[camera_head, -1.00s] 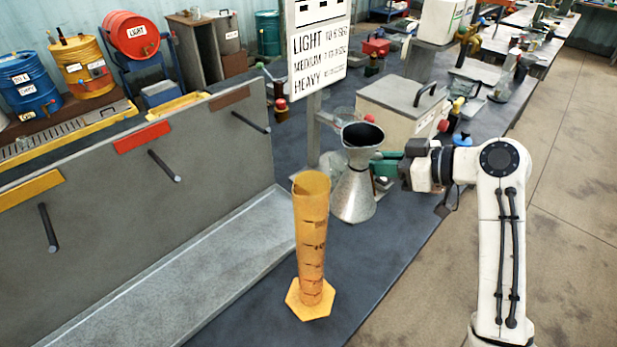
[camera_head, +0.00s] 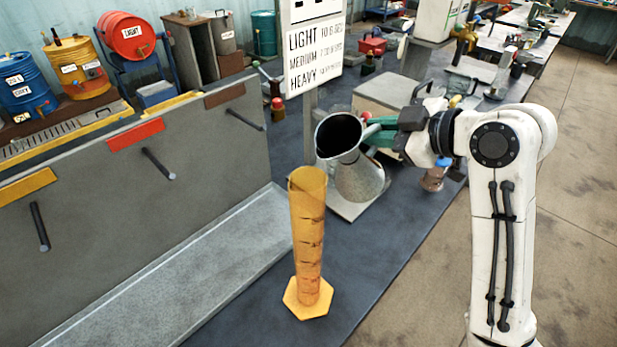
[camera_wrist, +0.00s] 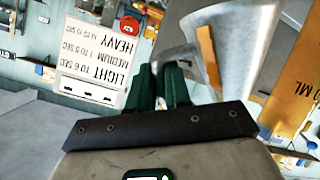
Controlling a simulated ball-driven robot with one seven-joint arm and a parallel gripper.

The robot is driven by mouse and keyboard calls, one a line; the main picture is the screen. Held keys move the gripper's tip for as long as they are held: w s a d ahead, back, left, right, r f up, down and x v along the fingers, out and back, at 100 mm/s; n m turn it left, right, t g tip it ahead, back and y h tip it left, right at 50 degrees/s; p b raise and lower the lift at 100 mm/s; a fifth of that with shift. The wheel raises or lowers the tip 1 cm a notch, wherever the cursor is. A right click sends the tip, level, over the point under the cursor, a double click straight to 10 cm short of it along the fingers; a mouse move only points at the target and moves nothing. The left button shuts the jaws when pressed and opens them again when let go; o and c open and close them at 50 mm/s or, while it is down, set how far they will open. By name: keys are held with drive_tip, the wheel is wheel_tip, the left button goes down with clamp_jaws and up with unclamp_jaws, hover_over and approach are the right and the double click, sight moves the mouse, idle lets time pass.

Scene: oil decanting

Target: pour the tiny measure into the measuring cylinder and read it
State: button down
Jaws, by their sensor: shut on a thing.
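My gripper (camera_head: 378,130), with green fingers, is shut on the grey metal measure (camera_head: 358,178), a conical jug with a flared mouth. The measure leans to the left, its dark mouth and lip behind and above the measuring cylinder's rim in the picture. No stream of oil shows, and its contents cannot be seen. The measuring cylinder (camera_head: 308,243) is orange, see-through and upright on a hexagonal foot, with dark marks up its side.
A sign on a post (camera_head: 315,55) reading LIGHT, MEDIUM, HEAVY stands behind the measure. A grey panel (camera_head: 150,170) with pegs and coloured labels runs along the left. A pale box (camera_head: 385,97) stands behind the gripper. The dark bench (camera_head: 365,270) is clear right of the cylinder.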

sight(377, 124)
drive_tip(key=r, duration=0.1)
drive_tip(key=r+n, duration=0.1)
drive_tip(key=s+a+r+t+b, duration=0.1)
drive_tip(key=shift+r+n+h, duration=0.25)
drive_tip(key=shift+n+h, duration=0.05)
drive_tip(key=shift+h, duration=0.1)
drive_tip(key=shift+s+a+r+n+t+h+b, duration=0.15)
drive_tip(key=shift+r+n+t+b, duration=0.25)
drive_tip(key=shift+r, duration=0.5)
drive_tip(key=shift+s+d+r+n+t+h+b, duration=0.1)
drive_tip(key=shift+r+n+t+h+b, duration=0.15)
drive_tip(key=shift+r+n, duration=0.45)
drive_tip(key=shift+s+a+r, duration=0.15)
drive_tip(key=shift+r, duration=0.45)
drive_tip(key=shift+s+a+r+t+b, duration=0.1)
drive_tip(key=shift+r+t+b, duration=0.25)
drive_tip(key=shift+r, duration=0.2)
drive_tip(key=shift+s+a+r+n+t+b, duration=0.2)
drive_tip(key=shift+r+n+t+b, duration=0.15)
drive_tip(key=shift+r, duration=0.2)
drive_tip(key=shift+s+a+r+n+t+b, duration=0.1)
drive_tip(key=shift+s+r+n+t+b, duration=0.1)
drive_tip(key=shift+r+n, duration=0.3)
idle(3.5)
